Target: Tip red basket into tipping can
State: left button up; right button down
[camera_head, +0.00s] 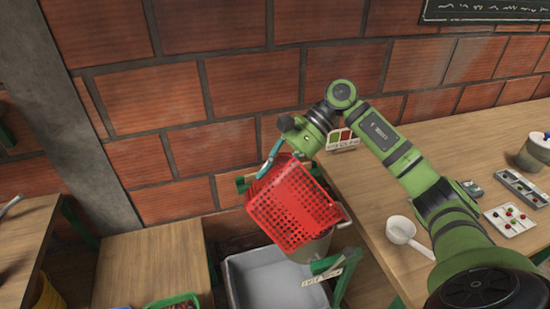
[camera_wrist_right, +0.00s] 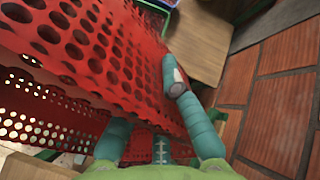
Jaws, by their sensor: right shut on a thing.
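The red basket (camera_head: 292,205), with perforated walls, hangs steeply tilted above the tipping can (camera_head: 312,249). The can is grey-green and partly hidden behind the basket; I cannot tell whether they touch. My right gripper (camera_head: 270,160) comes from above and is shut on the basket's upper edge. In the right wrist view the perforated red wall (camera_wrist_right: 90,50) fills the left side, and a teal finger (camera_wrist_right: 180,85) lies against it; the other finger is partly hidden. The basket's contents cannot be made out. My left gripper is not in view.
A grey tub (camera_head: 262,282) stands below the can, beside a green support (camera_head: 345,272) with a label. A brick wall (camera_head: 240,75) is close behind.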

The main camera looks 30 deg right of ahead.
aim_at(250, 191)
pick_arm(q)
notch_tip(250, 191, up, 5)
jog(key=p, duration=0.4)
pick_arm(e)
jog(key=shift+a+r+h, duration=0.2)
jog(key=shift+a+h, duration=0.7)
jog(key=shift+a, duration=0.15)
jog(key=a+f+h, duration=0.1)
jog(key=f+h, duration=0.1)
jog(key=a+f+h+b, duration=0.1)
jog(key=a+f+h, duration=0.1)
jog(key=h, duration=0.1)
jog(key=shift+f, duration=0.15)
notch_tip(250, 191, down, 4)
jog(key=h+b, duration=0.2)
jog(key=b, duration=0.1)
jog(key=shift+h, duration=0.3)
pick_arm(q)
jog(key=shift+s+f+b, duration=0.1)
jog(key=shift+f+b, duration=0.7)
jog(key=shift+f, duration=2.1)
pick_arm(e)
jog(key=shift+d+f+h, duration=0.1)
jog(key=shift+f+h, duration=0.75)
jog(key=shift+h, duration=0.05)
